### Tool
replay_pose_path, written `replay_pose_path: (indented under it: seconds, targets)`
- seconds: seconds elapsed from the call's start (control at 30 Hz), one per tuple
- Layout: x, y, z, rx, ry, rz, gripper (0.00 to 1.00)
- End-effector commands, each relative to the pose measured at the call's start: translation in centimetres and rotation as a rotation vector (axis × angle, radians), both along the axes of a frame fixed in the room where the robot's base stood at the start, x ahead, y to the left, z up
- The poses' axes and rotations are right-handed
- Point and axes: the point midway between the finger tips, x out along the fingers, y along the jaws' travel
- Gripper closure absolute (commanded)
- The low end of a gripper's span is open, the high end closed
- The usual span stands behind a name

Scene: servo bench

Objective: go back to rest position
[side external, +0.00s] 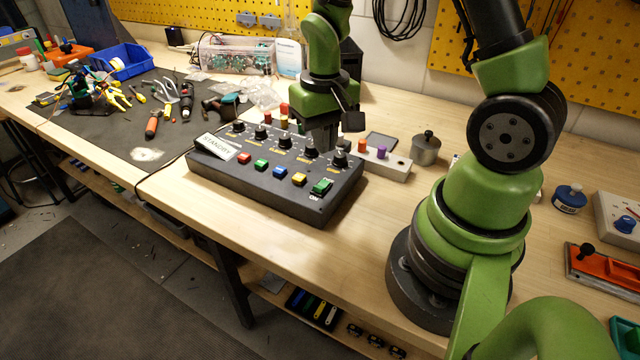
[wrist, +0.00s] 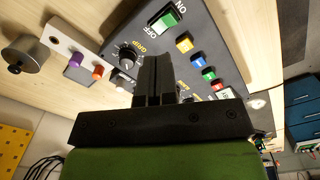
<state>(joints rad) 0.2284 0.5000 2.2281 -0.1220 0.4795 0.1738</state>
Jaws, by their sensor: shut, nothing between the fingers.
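My gripper (side external: 322,140) hangs over the right rear part of the dark control box in the side external view, close above its row of black knobs. In the wrist view the two fingers of my gripper (wrist: 154,80) are together with nothing between them. The control box (side external: 270,192) has a row of coloured buttons along the front and a green ON/OFF rocker switch (side external: 321,187) at its right front corner. The switch (wrist: 166,22) also shows in the wrist view. I cannot tell whether the fingertips touch the box.
A light block with orange and purple pegs (side external: 397,166) and a lidded metal pot (side external: 426,148) stand right of the box. Tools lie on the dark mat (side external: 110,138) at the left. A blue bin (side external: 124,60) is at the back left. The bench in front of the box is clear.

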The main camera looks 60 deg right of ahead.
Motion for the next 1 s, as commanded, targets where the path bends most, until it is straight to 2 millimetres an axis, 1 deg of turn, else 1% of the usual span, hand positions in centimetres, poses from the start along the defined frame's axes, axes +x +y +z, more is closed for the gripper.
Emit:
replay_pose_path:
  seconds: [0.13, 0.23, 0.27, 0.37, 0.43, 0.5, 0.6, 0.7, 0.83, 0.9, 1.0]
  targets:
    - [0.0, 0.0, 0.1, 0.0, -0.004, 0.0, 1.0]
    - [0.1, 0.3, 1.3, -0.003, -0.034, 0.004, 1.0]
    - [0.2, 0.5, 2.0, -0.004, -0.049, 0.006, 1.0]
    - [0.0, 1.4, 5.1, -0.005, -0.123, 0.018, 1.0]
    - [-0.5, 2.3, 7.6, -0.002, -0.187, 0.03, 1.0]
    - [-1.3, 3.2, 10.0, 0.006, -0.254, 0.043, 1.0]
    - [-2.8, 4.6, 13.0, 0.023, -0.348, 0.066, 1.0]
    - [-4.8, 5.8, 15.4, 0.048, -0.441, 0.091, 1.0]
    - [-7.2, 7.2, 17.4, 0.082, -0.543, 0.124, 1.0]
    - [-8.3, 7.7, 18.1, 0.098, -0.583, 0.14, 1.0]
    - [-9.3, 8.1, 18.6, 0.113, -0.622, 0.155, 1.0]
